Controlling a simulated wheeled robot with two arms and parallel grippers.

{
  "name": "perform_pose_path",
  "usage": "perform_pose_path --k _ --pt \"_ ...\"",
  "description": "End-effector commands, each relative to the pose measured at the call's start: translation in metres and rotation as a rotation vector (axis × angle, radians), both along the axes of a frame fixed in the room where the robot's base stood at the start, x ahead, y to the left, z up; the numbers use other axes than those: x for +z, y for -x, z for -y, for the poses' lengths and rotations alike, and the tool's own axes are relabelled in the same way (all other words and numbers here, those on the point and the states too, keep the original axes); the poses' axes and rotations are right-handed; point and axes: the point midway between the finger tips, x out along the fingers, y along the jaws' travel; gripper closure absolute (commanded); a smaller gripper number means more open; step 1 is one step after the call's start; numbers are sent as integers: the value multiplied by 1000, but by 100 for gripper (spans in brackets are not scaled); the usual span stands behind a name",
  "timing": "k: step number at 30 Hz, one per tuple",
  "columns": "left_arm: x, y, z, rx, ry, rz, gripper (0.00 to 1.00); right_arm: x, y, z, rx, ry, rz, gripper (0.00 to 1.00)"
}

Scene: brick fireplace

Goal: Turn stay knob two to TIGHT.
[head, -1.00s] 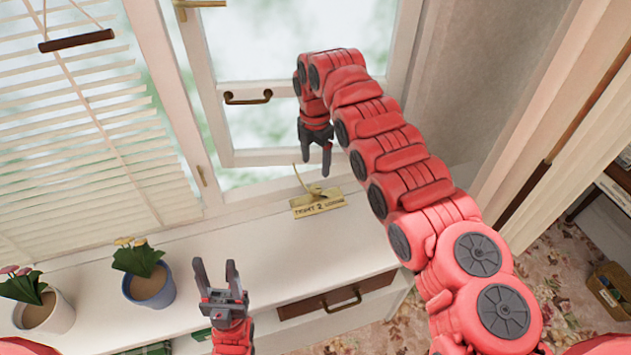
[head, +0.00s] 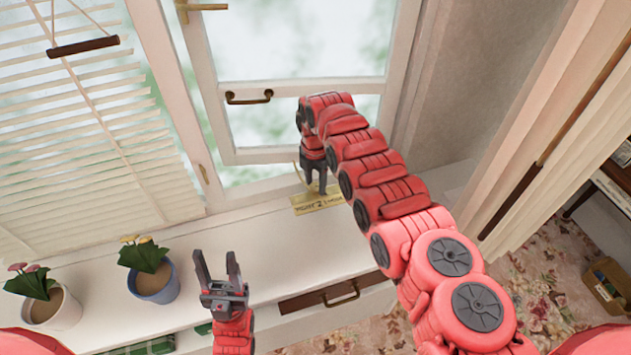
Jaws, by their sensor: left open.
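The brass label plate (head: 322,205), with a 2 between words, lies on the white window sill below the open casement. Stay knob two stands at this plate; only a thin brass part (head: 297,170) shows beside my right gripper. My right gripper (head: 316,191) reaches down over the plate from above, its fingers at the knob. The fingers and the arm hide most of the knob, and I cannot tell whether they touch it. My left gripper (head: 218,268) is open and empty, pointing up in front of the sill.
Two potted flowers, in a blue pot (head: 154,281) and a white pot (head: 55,308), stand on the sill at left. A drawer with a dark handle (head: 342,293) is below the sill. A blind (head: 95,130) hangs at left, and a curtain (head: 560,110) at right.

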Motion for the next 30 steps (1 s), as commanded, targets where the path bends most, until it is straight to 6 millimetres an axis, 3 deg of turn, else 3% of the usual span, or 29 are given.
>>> perform_pose_path --k 1,8,20,30 --pt "0 0 0 0 0 0 50 0 0 0 0 0 0 60" --pt "0 0 0 0 0 0 50 0 0 0 0 0 0 100" --pt "-5 0 0 0 0 0 50 -1 0 0 -54 0 0 100" --pt "-22 0 0 0 0 0 50 -3 0 1 -298 1 1 100"
